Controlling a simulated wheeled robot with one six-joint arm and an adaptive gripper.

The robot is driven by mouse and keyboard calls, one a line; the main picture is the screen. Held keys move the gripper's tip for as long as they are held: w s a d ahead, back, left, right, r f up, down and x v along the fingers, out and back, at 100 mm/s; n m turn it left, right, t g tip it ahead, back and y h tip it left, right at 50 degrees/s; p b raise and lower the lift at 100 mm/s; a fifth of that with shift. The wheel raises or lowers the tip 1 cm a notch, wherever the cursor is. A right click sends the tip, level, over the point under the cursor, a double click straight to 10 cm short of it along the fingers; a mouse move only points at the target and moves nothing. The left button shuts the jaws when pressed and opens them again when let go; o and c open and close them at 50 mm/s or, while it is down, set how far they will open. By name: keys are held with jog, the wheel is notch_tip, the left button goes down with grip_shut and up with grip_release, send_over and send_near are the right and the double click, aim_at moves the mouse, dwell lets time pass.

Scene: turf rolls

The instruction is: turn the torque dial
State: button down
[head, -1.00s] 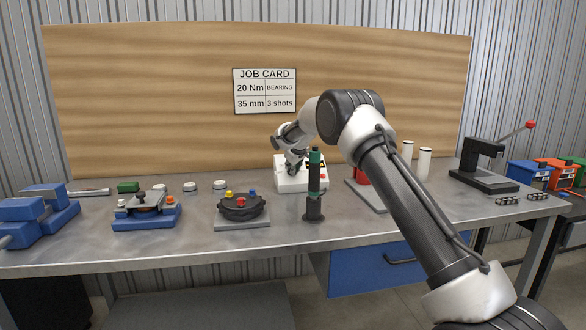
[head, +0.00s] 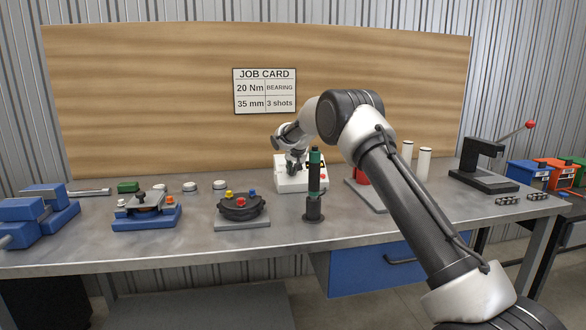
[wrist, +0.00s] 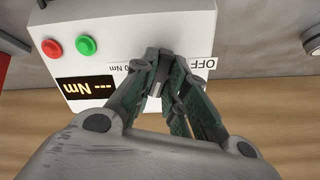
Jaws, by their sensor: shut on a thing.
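The torque tester is a white box (head: 302,184) on the bench; it also shows in the wrist view (wrist: 120,28). In the wrist view its display (wrist: 85,88) reads "--- Nm", upside down. A label reading "OFF" (wrist: 205,63) and a partly covered "Nm" label lie beside my fingers. My gripper (wrist: 160,78) is shut at the box's face, on a small dark grey knob, the torque dial (wrist: 153,53). The fingers hide most of the dial and any pointer. In the head view my gripper (head: 293,166) is at the left part of the box.
A green and black upright driver (head: 314,185) stands just in front of the box. A round black fixture with coloured knobs (head: 241,206) is to its left. Red (wrist: 51,48) and green (wrist: 86,45) buttons sit on the box.

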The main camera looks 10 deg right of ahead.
jog(key=m, duration=1.3)
jog(key=shift+f+m, duration=0.1)
jog(key=shift+m, duration=0.3)
dwell(0.4)
jog(key=c, duration=1.4)
grip_release()
jog(key=shift+c, duration=0.2)
jog(key=v, duration=1.2)
